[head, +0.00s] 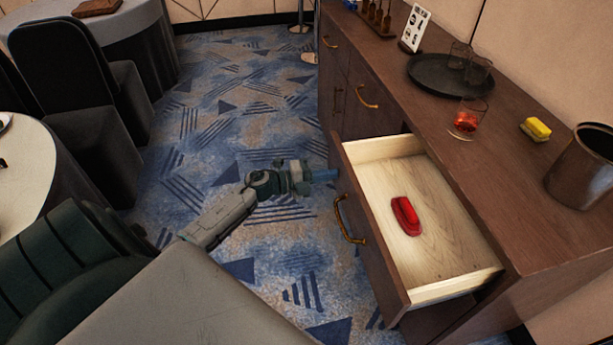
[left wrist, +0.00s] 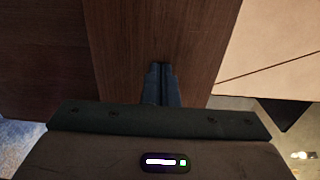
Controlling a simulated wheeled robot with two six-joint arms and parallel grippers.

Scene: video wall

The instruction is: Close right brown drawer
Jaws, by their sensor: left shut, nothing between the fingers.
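The right brown drawer (head: 450,290) is pulled out of the brown cabinet (head: 520,215) in the head view. It has a pale wood inside and a brass handle (head: 346,221) on its front. A red object (head: 405,215) lies in it. My left gripper (head: 334,174) is shut and empty, beside the far end of the drawer front. In the left wrist view its fingers (left wrist: 161,82) point at a brown wood panel (left wrist: 150,35). I cannot tell whether they touch it. My right gripper is not in view.
On the cabinet top stand a black tray (head: 425,78) with glasses, a glass with red liquid (head: 467,118), a yellow sponge (head: 535,129) and a dark bucket (head: 580,170). Dark chairs (head: 85,100) and round tables (head: 25,175) are at the left. Carpet (head: 240,100) between is free.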

